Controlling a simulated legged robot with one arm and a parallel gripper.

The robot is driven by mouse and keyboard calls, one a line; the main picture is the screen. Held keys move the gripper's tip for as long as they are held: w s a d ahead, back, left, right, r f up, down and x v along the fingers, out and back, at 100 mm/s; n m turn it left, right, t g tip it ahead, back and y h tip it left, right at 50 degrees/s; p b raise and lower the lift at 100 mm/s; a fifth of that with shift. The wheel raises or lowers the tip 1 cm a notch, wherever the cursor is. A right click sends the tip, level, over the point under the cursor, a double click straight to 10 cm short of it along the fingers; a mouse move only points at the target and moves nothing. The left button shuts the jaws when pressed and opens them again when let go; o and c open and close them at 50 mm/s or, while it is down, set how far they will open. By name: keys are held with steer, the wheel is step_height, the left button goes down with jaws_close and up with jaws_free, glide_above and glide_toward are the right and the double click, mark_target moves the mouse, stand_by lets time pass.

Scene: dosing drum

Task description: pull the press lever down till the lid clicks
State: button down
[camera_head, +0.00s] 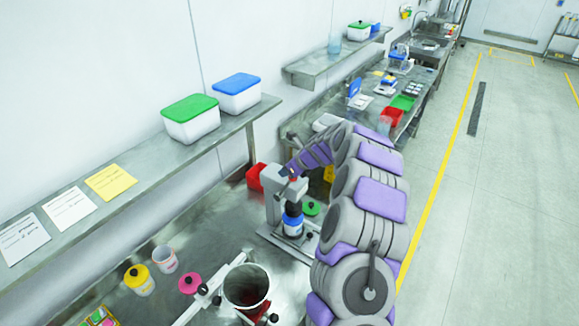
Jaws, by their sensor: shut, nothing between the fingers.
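The press (272,190) is a light grey stand on a metal base on the bench, left of my arm. A jar with a blue band (292,224) and dark top stands upright under the press head. My arm arches over from the right, and my gripper (289,171) is at the top of the press head, small and partly hidden. It looks shut, with nothing seen held in it. The press lever cannot be made out clearly near the gripper; whether they touch cannot be told. The lid's seating is too small to tell.
A red bin (255,177) stands behind the press. A green lid (311,208) lies right of it. In front are a steel drum (246,286), a pink lid (190,283), a yellow-lidded jar (140,280) and a white cup (165,259). A wall shelf (150,170) runs above the bench.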

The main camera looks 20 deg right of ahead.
steer(key=shift+w+a+r+p, duration=0.6)
steer(key=shift+w+a+p, duration=0.15)
steer(key=shift+w+p, duration=0.2)
steer(key=s+d+r+p, duration=0.2)
steer(key=s+r+p, duration=0.1)
steer(key=r, duration=0.6)
steer(key=shift+s+d+r, duration=0.15)
steer(key=shift+r, duration=0.15)
